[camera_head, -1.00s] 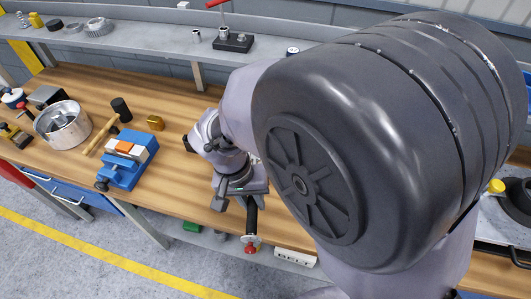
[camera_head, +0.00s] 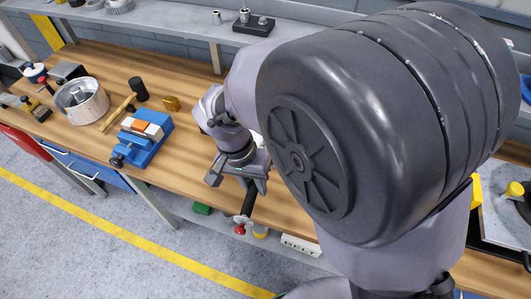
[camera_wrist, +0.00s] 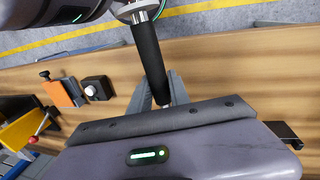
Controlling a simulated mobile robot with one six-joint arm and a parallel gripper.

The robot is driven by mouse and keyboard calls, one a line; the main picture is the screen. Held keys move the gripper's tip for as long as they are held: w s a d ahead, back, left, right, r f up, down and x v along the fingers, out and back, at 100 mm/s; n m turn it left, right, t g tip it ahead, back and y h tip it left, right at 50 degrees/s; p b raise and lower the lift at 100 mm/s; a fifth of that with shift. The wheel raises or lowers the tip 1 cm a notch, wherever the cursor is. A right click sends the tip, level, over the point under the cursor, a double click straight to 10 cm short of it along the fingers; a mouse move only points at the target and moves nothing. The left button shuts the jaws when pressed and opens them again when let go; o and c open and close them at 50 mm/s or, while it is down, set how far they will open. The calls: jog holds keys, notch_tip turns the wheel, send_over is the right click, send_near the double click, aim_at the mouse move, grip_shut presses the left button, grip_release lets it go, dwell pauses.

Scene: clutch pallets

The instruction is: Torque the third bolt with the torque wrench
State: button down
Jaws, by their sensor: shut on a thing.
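My gripper (camera_head: 238,180) is in front of my arm, over the front edge of the wooden bench. It is shut on a black-handled tool, which seems to be the torque wrench (camera_head: 249,202). The tool points down and out past the bench edge, with a silver part and a red knob at its lower end. In the wrist view my gripper (camera_wrist: 162,98) has its fingers around the end of the black grip (camera_wrist: 148,58); a silver collar shows at the top. I cannot make out any bolt.
A blue vise (camera_head: 140,140), a metal drum (camera_head: 80,100) and a mallet (camera_head: 118,112) stand on the bench (camera_head: 185,135) at left. A black block with sockets (camera_head: 253,25) is on the back shelf. A pale plate (camera_head: 495,215) with a dark round part is at the right edge, partly cut off.

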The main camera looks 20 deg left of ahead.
jog(key=shift+a, duration=0.2)
jog(key=shift+a+m, duration=0.4)
jog(key=shift+d+n, duration=0.3)
jog(key=shift+d, duration=0.1)
